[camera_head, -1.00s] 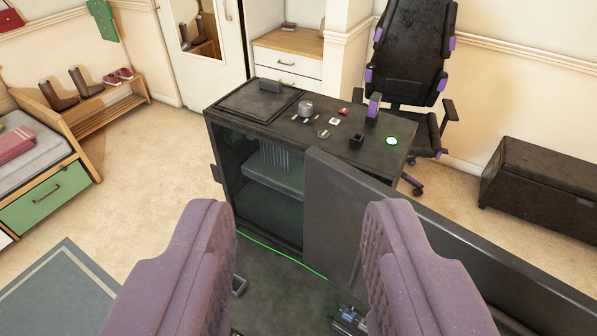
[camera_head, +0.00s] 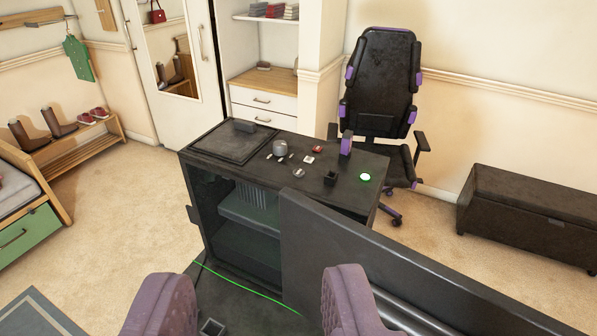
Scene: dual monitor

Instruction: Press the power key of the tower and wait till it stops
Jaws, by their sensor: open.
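The black tower (camera_head: 240,215) stands in the middle of the picture, with an open or see-through side showing its dark inside. On its top, toward the right end, a round key glows green with a white centre (camera_head: 365,177); it looks like the power key. My gripper (camera_head: 255,300) shows as two purple padded fingers at the bottom edge. They are wide apart with nothing between them. The gripper is on the near side of the tower, clear of the lit key, which lies up and to the right of it.
A dark monitor panel (camera_head: 400,265) stretches from the tower to the lower right. Small items, including a grey knob (camera_head: 280,148) and a small black box (camera_head: 330,178), sit on the tower top. Behind are a black and purple chair (camera_head: 385,85) and a dark bench (camera_head: 525,215).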

